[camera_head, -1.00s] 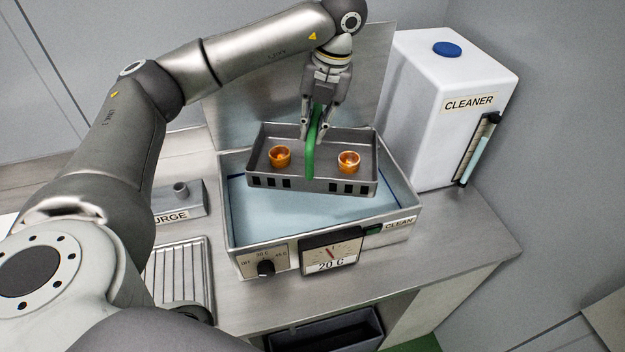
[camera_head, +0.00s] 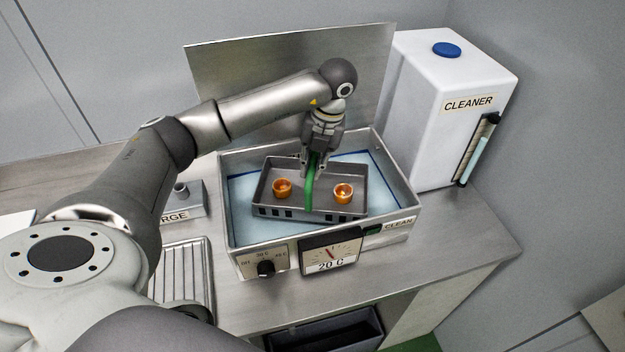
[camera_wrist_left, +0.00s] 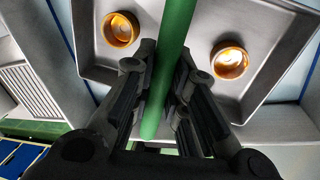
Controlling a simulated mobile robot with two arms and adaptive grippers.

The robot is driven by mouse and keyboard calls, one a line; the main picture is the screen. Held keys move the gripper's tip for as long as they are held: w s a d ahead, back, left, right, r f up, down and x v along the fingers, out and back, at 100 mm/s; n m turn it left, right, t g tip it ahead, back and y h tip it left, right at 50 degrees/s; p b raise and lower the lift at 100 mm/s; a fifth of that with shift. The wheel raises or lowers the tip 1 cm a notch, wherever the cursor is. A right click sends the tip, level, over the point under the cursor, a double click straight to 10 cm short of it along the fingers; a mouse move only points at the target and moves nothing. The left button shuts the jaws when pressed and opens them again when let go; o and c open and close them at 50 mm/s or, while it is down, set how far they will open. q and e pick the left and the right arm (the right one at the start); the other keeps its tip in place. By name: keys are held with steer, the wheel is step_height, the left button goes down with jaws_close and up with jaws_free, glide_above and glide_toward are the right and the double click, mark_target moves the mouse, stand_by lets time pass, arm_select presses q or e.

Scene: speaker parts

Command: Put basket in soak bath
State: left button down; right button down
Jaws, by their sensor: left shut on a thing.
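The grey basket (camera_head: 330,208) with a green handle (camera_head: 309,188) is inside the walls of the soak bath (camera_head: 230,222), low over or in its pale blue liquid (camera_head: 375,172). Two orange cups (camera_head: 282,188) (camera_head: 343,193) stand in the basket, one on each side of the handle. My left gripper (camera_head: 314,170) is shut on the green handle from above. In the left wrist view the fingers close around the handle (camera_wrist_left: 172,60), with a cup on each side. Whether the basket touches the bath floor cannot be told. My right gripper is not in view.
A white CLEANER tank (camera_head: 455,110) with a blue cap stands right of the bath. A metal panel (camera_head: 290,75) rises behind it. A temperature dial (camera_head: 330,252) is on the bath's front. A ribbed drain tray (camera_head: 182,270) lies to the left.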

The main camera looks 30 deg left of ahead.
arm_select(q)
step_height(320, 180, down, 6)
steer(key=shift+r+p, duration=0.25)
steer(key=shift+p, duration=0.5)
steer(key=shift+f, duration=0.45)
steer(key=c, duration=1.4)
jaws_free()
steer(key=shift+c, duration=0.2)
